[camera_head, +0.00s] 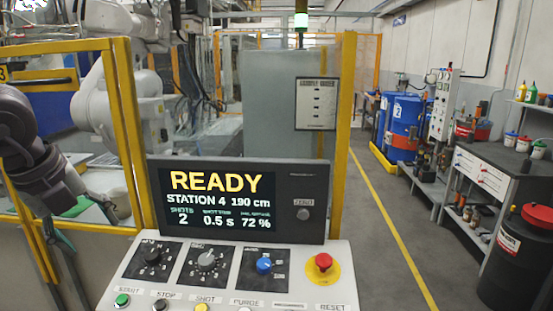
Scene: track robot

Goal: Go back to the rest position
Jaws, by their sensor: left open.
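My left gripper (62,262) hangs at the left edge, at the end of my dark grey arm, with its dark fingers pointing down. It is open, and I see nothing between its fingers. It is left of the control panel (135,268) and apart from it. My right gripper is not in view. The panel's screen (240,200) reads READY, STATION 4, 190 cm. Below it are a black knob, a grey knob, a blue knob (264,266), a red mushroom button (323,262) and a green START button (122,300).
A yellow-framed fence (127,130) stands close behind my left gripper, with a white industrial robot (150,110) beyond it. On the right are blue drums (403,125), a workbench (490,165) and a black barrel with a red lid (515,255). The aisle floor (400,215) between is clear.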

